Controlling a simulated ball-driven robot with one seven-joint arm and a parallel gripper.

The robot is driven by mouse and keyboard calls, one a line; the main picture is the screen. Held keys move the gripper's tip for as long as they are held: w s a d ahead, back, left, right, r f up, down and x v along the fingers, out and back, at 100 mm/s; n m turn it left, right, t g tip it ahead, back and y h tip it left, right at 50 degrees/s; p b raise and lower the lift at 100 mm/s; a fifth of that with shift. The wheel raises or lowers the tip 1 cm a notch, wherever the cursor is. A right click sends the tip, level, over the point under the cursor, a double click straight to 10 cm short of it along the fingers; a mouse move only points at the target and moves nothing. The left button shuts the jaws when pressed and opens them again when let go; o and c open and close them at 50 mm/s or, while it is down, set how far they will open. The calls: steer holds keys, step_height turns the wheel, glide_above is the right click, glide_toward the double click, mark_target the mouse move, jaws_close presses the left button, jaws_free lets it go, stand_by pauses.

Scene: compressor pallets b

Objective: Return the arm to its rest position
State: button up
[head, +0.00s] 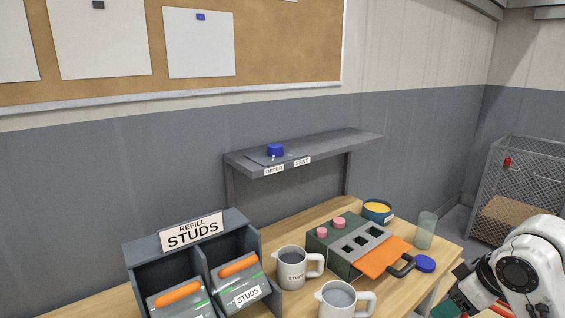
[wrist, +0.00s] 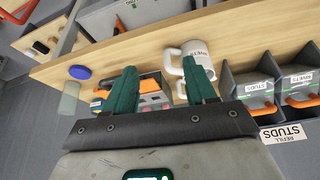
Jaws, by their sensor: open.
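My arm shows at the lower right of the head view, with a green part of my gripper (head: 452,304) at the bottom edge, right of the workbench (head: 437,251). In the wrist view my gripper (wrist: 160,64) has its two green fingers spread apart with nothing held between them. The bench with its mugs and bins lies beyond the fingers. The rest of my gripper is cut off in the head view.
The bench holds a STUDS bin rack (head: 190,229), two grey mugs (head: 291,269), a green block with an orange plate (head: 383,257), a clear cup (head: 425,231) and a blue lid (head: 425,264). A shelf (head: 365,140) is above. A wire cage (head: 530,160) stands right.

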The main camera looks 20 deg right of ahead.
steer(key=s+a+f+m+y, duration=0.1)
steer(key=a+f, duration=0.5)
steer(key=a, duration=0.3)
steer(key=a+f+m+y, duration=0.1)
steer(key=a+f, duration=0.5)
steer(key=a, duration=0.2)
steer(key=s+f+g+h, duration=0.1)
steer(key=s+f, duration=0.5)
steer(key=s, duration=0.4)
steer(key=s+d+f+m+g+h, duration=0.1)
steer(key=s+f+g+h, duration=0.1)
steer(key=s+f, duration=0.4)
steer(key=s, duration=0.4)
steer(key=shift+s+g, duration=0.3)
steer(key=shift+s, duration=0.1)
